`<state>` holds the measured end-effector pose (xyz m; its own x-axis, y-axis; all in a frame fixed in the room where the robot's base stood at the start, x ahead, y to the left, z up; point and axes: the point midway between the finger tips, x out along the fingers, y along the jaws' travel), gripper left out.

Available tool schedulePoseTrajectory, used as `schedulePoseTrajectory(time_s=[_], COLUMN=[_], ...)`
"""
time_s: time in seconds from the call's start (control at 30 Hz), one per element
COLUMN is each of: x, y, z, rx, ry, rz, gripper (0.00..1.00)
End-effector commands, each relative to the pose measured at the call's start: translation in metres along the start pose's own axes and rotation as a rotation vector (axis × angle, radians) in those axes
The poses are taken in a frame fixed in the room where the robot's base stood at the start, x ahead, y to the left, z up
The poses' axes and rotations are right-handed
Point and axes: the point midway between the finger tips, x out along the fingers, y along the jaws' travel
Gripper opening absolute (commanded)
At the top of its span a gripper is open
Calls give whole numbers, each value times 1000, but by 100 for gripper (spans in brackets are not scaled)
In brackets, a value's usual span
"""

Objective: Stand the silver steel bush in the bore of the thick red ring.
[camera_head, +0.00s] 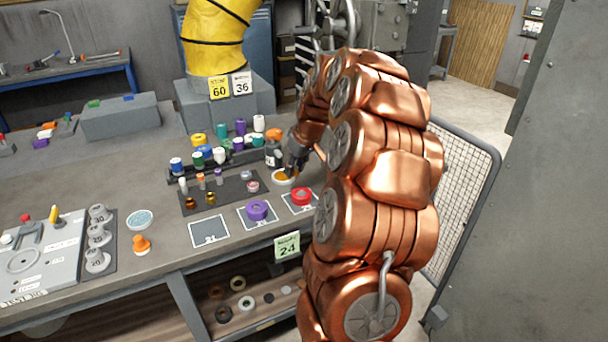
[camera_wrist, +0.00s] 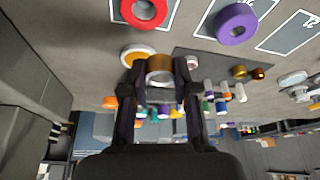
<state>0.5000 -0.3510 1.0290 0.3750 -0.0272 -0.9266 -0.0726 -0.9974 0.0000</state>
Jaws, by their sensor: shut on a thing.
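The thick red ring (camera_head: 301,197) lies flat on the rightmost dark marked square near the table's front edge, its bore facing up. It also shows at the top of the wrist view (camera_wrist: 143,10). My gripper (camera_head: 291,166) is above the table, behind the red ring and apart from it. In the wrist view its two fingers (camera_wrist: 160,75) are shut on a short hollow metal piece, the steel bush (camera_wrist: 160,66), which shows silver with brownish tones. In the head view the bush is too hidden to make out.
A white dish with orange contents (camera_head: 284,177) is close by my gripper. A thick purple ring (camera_head: 257,210) lies on the square left of the red ring. A dark tray (camera_head: 229,197) with small cylinders and a rack of coloured pieces stand further left and behind. The leftmost square (camera_head: 209,231) is empty.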

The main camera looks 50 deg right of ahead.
Motion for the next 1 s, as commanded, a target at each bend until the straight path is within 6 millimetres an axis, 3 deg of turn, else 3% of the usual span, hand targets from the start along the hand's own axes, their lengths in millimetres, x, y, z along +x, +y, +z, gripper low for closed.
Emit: schedulePoseTrajectory(time_s=[0.1,0.37,1.0], x=[-3,-1,44], y=[16,20,19], z=[8,12,30], rx=[3,0,-1], ry=[10,9,9], rz=[2,-1,-1], gripper=[0,0,0])
